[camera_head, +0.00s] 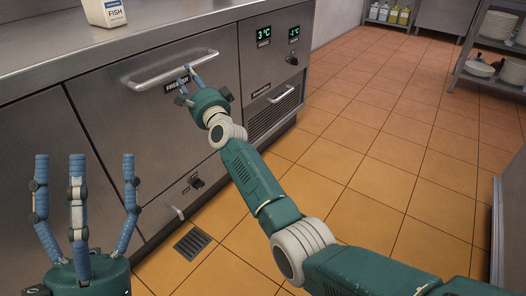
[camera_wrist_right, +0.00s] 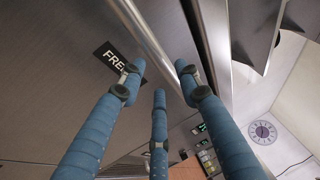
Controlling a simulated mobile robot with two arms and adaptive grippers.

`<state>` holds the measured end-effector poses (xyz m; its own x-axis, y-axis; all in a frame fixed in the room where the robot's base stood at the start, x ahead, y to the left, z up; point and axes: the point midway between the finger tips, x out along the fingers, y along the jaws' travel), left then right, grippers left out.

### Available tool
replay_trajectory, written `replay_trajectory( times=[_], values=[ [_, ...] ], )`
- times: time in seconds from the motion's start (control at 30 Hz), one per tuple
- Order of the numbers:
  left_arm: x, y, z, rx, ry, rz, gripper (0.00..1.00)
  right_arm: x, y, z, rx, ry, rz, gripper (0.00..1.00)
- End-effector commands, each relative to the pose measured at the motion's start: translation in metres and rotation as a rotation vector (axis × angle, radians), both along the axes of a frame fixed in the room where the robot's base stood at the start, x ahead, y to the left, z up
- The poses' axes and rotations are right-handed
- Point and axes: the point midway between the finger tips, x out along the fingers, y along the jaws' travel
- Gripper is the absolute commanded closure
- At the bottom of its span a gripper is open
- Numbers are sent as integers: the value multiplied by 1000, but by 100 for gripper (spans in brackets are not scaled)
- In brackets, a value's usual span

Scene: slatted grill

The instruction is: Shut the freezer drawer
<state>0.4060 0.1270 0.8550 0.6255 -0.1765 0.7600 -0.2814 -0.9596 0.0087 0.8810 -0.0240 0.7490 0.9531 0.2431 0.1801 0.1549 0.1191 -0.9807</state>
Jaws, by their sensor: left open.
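The freezer drawer (camera_head: 130,120) is a large grey steel front under the counter, with a long bar handle (camera_head: 155,77) and a black "FREEZER" label. The handle also shows in the right wrist view (camera_wrist_right: 150,40), as does the label (camera_wrist_right: 111,57). Whether the drawer front stands slightly proud of the cabinet I cannot tell. My right gripper (camera_head: 190,82) is at the drawer front, just below the handle's right part; its blue fingers are apart with nothing between them. Contact with the front or handle is unclear. My left gripper (camera_head: 85,165) is open, empty, fingers up, at the lower left.
A fish carton (camera_head: 104,12) stands on the steel counter (camera_head: 165,22). Right of the drawer is a panel with green displays (camera_head: 264,36) and a smaller handle. A floor drain (camera_head: 192,244) lies below. Shelves with plates (camera_head: 497,45) stand far right. The tiled floor between is clear.

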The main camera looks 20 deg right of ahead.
Motion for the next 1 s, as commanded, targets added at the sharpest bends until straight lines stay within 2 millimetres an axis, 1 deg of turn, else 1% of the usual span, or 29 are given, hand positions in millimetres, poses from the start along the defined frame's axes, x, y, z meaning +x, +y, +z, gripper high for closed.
replay_trajectory(
  times=[0.37, 1.0],
  values=[
    [20, -1, -16, 36, 110, 11, 16, -5, -1, 0, 0, 1, 0, 66],
    [48, -6, -53, 90, 307, 17, 16, -13, -3, -2, 0, 0, 0, 66]
  ],
)
